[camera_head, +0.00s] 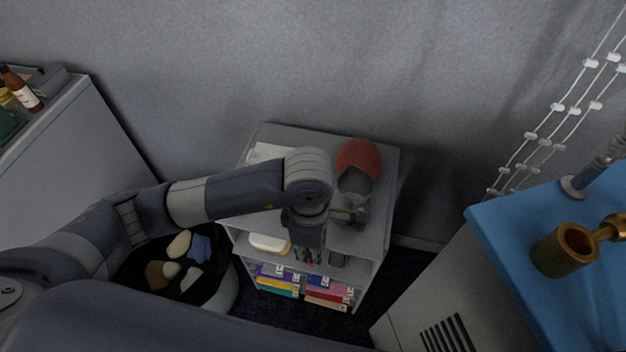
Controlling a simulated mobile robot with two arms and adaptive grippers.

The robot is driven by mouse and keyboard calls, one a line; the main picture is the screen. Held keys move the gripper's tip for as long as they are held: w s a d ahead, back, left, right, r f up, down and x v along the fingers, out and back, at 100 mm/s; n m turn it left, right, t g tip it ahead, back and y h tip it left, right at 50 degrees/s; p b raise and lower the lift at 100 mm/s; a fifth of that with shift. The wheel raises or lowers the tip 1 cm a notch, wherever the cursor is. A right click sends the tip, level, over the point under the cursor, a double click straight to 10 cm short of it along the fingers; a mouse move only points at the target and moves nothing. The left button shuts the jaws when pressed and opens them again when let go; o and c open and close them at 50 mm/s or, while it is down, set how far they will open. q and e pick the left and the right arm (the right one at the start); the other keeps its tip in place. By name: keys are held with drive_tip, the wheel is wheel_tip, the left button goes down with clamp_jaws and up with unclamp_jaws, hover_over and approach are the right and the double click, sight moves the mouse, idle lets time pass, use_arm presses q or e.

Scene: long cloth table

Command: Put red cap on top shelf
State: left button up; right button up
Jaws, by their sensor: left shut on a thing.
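The red cap (359,154) is at the top right of the white shelf unit (290,136), over its top shelf. My left arm reaches in from the left across the shelf. My left gripper (354,190) is at the near side of the cap and shut on it. The fingertips are partly hidden, and I cannot tell whether the cap rests on the shelf surface. My right gripper is not in view.
A white folded item (266,152) lies on the top shelf's left. Coloured books (325,292) fill a lower shelf. A dark round basket (220,290) stands left of the unit. A blue-covered table (510,225) with a brass vessel (566,250) is at right.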

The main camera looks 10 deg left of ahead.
use_arm(q)
drive_tip(key=d+r+n, duration=0.2)
drive_tip(key=d+n, duration=0.3)
drive_tip(key=n, duration=0.4)
drive_tip(key=w+a+f+p, duration=0.1)
drive_tip(key=w+a, duration=0.2)
drive_tip(key=a, duration=0.1)
drive_tip(key=w+a+f+p, duration=0.1)
drive_tip(key=w+a+p, duration=0.1)
drive_tip(key=w+a, duration=0.1)
drive_tip(key=w+a+f+p, duration=0.1)
drive_tip(key=w+a+f, duration=0.1)
drive_tip(key=a, duration=0.3)
drive_tip(key=shift+w+a, duration=0.1)
drive_tip(key=shift+w, duration=0.6)
drive_tip(key=shift+f, duration=0.45)
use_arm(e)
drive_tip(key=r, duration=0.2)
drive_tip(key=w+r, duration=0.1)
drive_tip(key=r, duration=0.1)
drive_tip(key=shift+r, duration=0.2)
